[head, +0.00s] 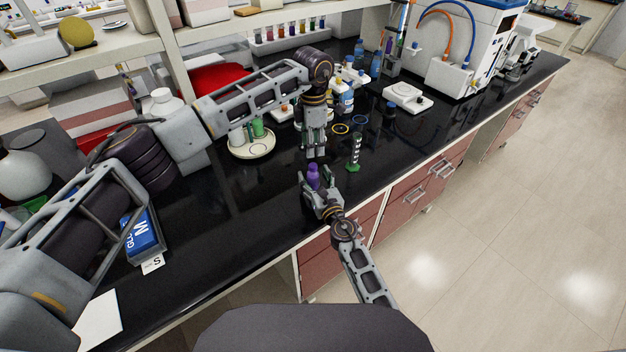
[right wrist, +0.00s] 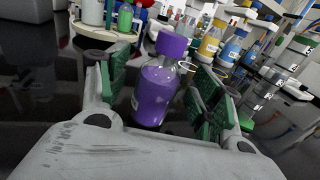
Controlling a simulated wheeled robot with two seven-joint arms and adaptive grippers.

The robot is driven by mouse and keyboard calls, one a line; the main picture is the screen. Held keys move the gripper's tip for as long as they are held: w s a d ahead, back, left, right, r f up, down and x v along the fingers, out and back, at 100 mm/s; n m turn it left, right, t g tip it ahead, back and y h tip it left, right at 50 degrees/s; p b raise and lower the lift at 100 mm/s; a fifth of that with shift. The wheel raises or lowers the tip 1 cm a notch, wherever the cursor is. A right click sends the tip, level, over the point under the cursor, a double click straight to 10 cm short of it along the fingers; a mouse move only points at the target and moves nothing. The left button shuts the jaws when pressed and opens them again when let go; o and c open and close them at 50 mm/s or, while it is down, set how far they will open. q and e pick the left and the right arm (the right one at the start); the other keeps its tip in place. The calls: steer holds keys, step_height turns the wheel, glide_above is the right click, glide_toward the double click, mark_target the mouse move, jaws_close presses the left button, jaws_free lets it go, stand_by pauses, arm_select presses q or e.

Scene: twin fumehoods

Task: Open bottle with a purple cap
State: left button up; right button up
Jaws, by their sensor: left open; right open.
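A bottle with a purple cap (head: 313,170) and purple contents stands near the front edge of the black bench. In the right wrist view the bottle (right wrist: 156,95) is between the green finger pads, with its cap (right wrist: 172,46) on top. My right gripper (head: 318,197) is open around the bottle; gaps show beside the pads, so it does not grip it. My left gripper (head: 315,150) is open and empty, pointing down above and behind the bottle. The lower part of the bottle is hidden by the right gripper in the head view.
Yellow and blue bottles (head: 347,100) stand farther back. A white device (head: 404,98) sits right. The bench front right is clear.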

steer(key=shift+w, duration=0.1)
jaws_close()
stand_by(0.6)
